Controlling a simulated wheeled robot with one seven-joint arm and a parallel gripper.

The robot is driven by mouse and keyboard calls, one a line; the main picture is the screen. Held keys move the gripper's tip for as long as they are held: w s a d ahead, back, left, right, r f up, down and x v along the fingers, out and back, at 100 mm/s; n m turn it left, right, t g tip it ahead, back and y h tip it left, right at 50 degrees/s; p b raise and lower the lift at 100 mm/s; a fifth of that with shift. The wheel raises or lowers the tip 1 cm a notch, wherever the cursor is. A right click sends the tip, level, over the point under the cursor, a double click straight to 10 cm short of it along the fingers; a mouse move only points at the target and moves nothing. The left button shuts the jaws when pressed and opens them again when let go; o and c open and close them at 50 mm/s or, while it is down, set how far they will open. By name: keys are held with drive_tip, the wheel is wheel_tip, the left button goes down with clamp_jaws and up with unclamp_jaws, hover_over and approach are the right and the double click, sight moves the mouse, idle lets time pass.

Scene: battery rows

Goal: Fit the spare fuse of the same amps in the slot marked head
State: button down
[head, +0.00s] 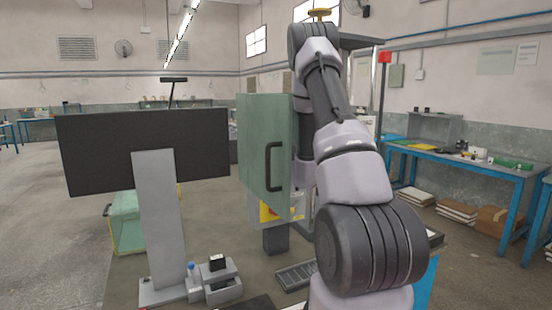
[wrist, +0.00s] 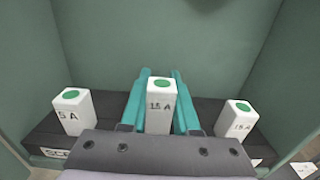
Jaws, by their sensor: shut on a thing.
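In the wrist view my gripper (wrist: 161,74) has its two teal fingers shut on a white block fuse (wrist: 158,118) with a green dot on top. Its print seems to read 15 A. The fuse's lower end is hidden, so I cannot tell whether it is seated or lifted. A fuse marked 5 A (wrist: 73,112) stands to the left in the black holder (wrist: 105,113). Another fuse, seemingly marked 15 A (wrist: 236,120), stands to the right. A label under the left fuse is partly covered and starts with SC. My gripper is hidden in the head view.
Green walls (wrist: 230,35) enclose the holder in the wrist view. In the head view a green door (head: 264,140) with a black handle stands beside my arm.

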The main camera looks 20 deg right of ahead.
drive_tip(key=shift+f, duration=0.85)
drive_tip(key=c, duration=0.6)
unclamp_jaws()
drive_tip(key=shift+f, duration=0.1)
drive_tip(key=s, duration=1)
drive_tip(key=shift+s+d, duration=0.15)
drive_tip(key=shift+s, duration=0.25)
